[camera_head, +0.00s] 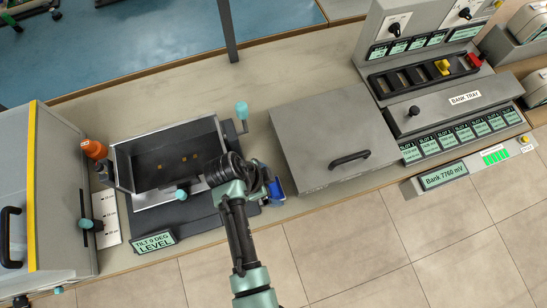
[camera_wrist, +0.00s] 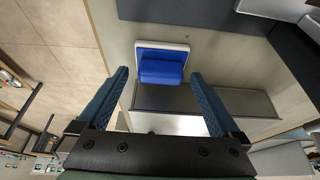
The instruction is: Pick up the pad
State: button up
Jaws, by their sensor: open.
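The pad appears to be the blue block with a pale rim. In the wrist view the pad (camera_wrist: 160,68) lies ahead of my fingertips, roughly centred between them. In the head view the pad (camera_head: 276,189) shows only in part, just right of my gripper, beside the tilt tray's base. My gripper (camera_wrist: 160,80) is open and empty, with one blue ridged finger on each side. It does not touch the pad in the wrist view. In the head view my gripper (camera_head: 262,180) is partly hidden by my own wrist.
A tray (camera_head: 128,165) with small brown pieces stands left of my gripper, with a teal crank (camera_head: 242,110). A grey lidded box (camera_head: 320,125) with a black handle stands to the right. A bank tray (camera_head: 440,115) is farther right. Bare bench lies behind the tray.

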aim_at(274, 186)
jog(key=shift+w+d+f, duration=0.1)
jog(key=shift+d+f, duration=0.15)
jog(key=shift+f, duration=0.4)
jog(key=shift+c, duration=0.3)
jog(key=c, duration=1)
jog(key=shift+c, duration=0.2)
notch_tip(274, 186, up, 10)
jog(key=shift+r, duration=0.1)
